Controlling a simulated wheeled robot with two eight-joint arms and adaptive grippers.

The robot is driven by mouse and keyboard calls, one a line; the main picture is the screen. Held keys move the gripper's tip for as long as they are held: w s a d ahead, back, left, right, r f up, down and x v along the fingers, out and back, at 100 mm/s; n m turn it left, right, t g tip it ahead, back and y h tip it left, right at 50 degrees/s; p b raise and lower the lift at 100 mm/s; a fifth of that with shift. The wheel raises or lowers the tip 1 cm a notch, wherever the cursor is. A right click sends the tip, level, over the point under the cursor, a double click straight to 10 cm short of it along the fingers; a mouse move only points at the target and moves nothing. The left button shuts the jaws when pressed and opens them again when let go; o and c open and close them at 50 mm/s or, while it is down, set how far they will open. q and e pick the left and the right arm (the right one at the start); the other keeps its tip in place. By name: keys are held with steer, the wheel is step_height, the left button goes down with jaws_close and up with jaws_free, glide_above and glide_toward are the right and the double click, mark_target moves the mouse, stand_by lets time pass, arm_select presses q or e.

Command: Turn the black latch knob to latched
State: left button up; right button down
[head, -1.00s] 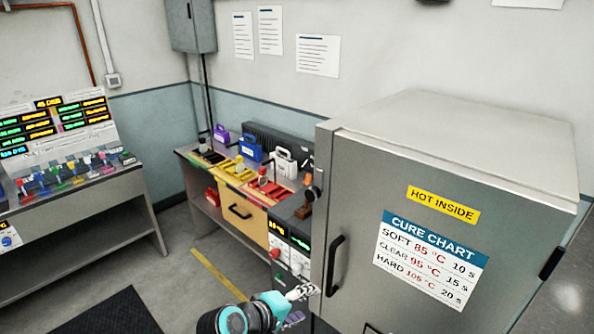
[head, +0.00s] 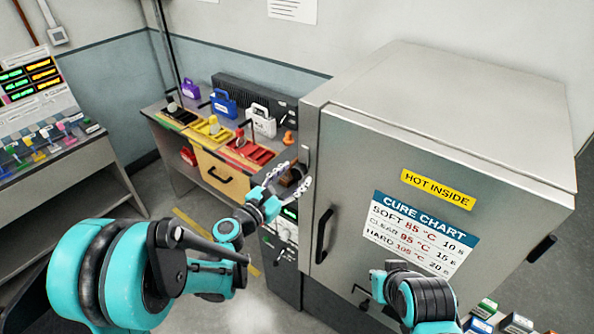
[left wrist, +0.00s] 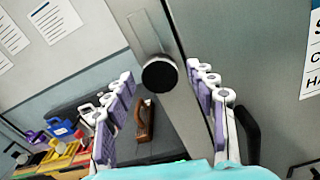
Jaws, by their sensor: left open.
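The black latch knob (left wrist: 160,75) shows in the left wrist view as a round black disc at the end of a silver plate (left wrist: 145,32) on the oven's edge. My left gripper (left wrist: 166,88) is open, with its two white and purple fingers on either side of the knob in that view. I cannot tell whether they touch it. In the head view my left gripper (head: 296,176) is beside the oven's left edge, near the latch plate (head: 305,154). The knob is hard to make out there among the fingers.
The grey oven (head: 460,130) has a black door handle (head: 323,236) close below my left gripper. A brown wooden block (left wrist: 146,118) stands on the bench behind the fingers. The bench holds coloured trays and cases (head: 222,103). Small labelled boxes (head: 484,309) sit at lower right.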

arm_select(q)
steer(key=shift+x, duration=1.1)
jaws_close()
steer(key=m+b, duration=0.1)
steer(key=m, duration=0.2)
steer(key=shift+b, duration=0.4)
steer(key=m+b, duration=0.2)
steer(key=m, duration=0.3)
steer(key=m+b, duration=0.1)
steer(key=m, duration=0.4)
steer(key=shift+b, duration=0.3)
steer(key=m+b, duration=0.1)
steer(key=m, duration=0.3)
steer(key=shift+s+m, duration=0.1)
steer(key=shift+m, duration=0.3)
